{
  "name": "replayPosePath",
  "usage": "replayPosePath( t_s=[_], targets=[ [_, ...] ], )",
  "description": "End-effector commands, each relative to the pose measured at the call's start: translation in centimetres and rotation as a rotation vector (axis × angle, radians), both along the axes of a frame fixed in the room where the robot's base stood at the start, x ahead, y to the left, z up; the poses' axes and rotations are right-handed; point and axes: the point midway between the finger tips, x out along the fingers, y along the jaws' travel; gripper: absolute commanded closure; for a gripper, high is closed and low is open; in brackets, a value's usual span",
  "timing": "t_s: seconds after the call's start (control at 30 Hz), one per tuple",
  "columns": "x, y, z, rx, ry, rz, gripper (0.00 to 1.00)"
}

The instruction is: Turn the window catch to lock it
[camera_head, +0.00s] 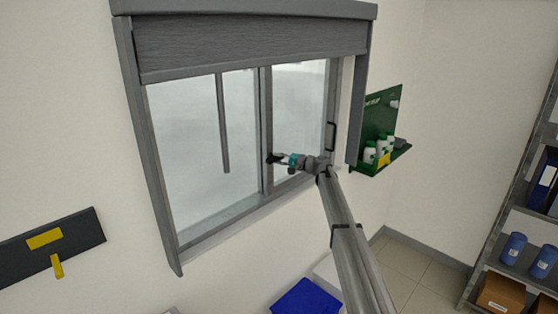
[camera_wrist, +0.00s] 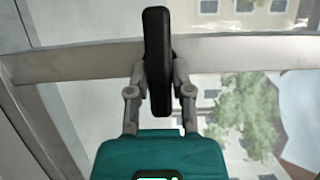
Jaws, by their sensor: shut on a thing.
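The window catch (camera_wrist: 157,45) is a black, rounded lever in the wrist view. It lies across the grey window bar (camera_wrist: 85,62), roughly at right angles to it. My gripper (camera_wrist: 158,75) has one grey finger on each side of the lever and is shut on it. In the head view my gripper (camera_head: 277,158) is at the middle upright of the sliding window (camera_head: 265,125). The catch is small and dark there, and its pivot is hidden.
A blind (camera_head: 245,45) covers the window's top, and a rod (camera_head: 222,125) hangs before the left pane. A black pull handle (camera_head: 330,136) is right of my gripper. A green bottle station (camera_head: 381,125) is on the wall further right. A blue bin (camera_head: 300,298) stands below.

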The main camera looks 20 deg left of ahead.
Motion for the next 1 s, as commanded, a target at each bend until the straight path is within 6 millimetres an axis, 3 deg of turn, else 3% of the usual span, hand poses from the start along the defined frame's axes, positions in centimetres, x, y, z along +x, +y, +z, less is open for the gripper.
replayPosePath(
  t_s=[0.03, 0.07, 0.23, 0.73, 1.0],
  targets=[
    [0.1, 0.4, 0.1, 0.005, 0.005, 0.0, 1.0],
    [0.1, 0.4, 0.1, 0.005, 0.005, 0.0, 0.7],
    [0.0, 0.4, 0.1, 0.004, 0.003, 0.0, 0.38],
    [0.0, -0.3, 0.0, 0.001, 0.001, -0.001, 0.37],
    [0.0, -2.7, 0.0, 0.001, 0.001, -0.002, 0.37]
  ],
)
